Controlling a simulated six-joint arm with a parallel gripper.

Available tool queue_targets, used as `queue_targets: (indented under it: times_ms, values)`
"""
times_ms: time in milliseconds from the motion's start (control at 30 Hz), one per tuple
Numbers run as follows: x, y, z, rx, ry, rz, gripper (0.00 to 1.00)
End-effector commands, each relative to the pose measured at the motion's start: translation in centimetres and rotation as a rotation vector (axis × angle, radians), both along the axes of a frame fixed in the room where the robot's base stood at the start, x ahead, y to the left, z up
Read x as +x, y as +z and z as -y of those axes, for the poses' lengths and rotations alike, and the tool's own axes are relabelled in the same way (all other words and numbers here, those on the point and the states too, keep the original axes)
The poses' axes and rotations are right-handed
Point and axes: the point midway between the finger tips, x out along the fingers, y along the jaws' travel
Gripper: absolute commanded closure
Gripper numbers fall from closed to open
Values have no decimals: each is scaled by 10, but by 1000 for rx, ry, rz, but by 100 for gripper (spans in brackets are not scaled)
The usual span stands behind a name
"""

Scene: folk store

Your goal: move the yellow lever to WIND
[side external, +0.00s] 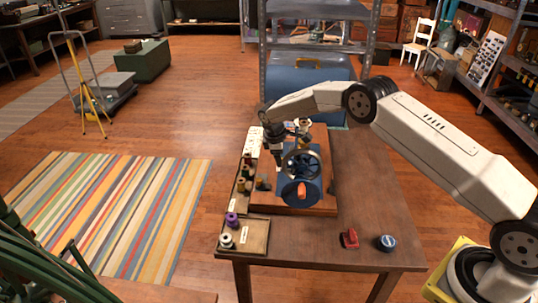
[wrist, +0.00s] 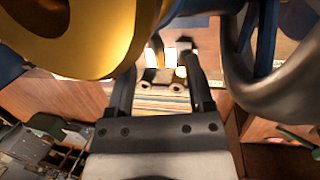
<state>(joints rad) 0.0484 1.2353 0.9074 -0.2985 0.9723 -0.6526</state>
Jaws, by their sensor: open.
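The machine with a dark spoked wheel (side external: 303,165) stands on a wooden base (side external: 318,150) on the table. A blue round part (side external: 293,192) with an orange-red piece is at its front. I cannot clearly pick out the yellow lever or read any WIND mark. My gripper (side external: 278,160) points down at the left of the wheel, close to the machine. In the wrist view, my gripper (wrist: 158,60) is open, with a gap between its fingers. A large gold-yellow rounded part (wrist: 85,40) fills the upper left there; I cannot tell what it is.
A tray (side external: 256,238) with purple and white spools lies at the table's front left. A narrow rack of spools runs left of the machine. A red object (side external: 349,238) and a blue round tin (side external: 386,242) stand front right. The table's right side (side external: 375,195) is clear.

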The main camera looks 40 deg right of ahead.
Motion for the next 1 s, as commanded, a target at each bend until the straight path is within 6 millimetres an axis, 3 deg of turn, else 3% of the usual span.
queue_targets:
  times_ms: [1000]
  values:
    - [7,-2,9,0,0,0,32]
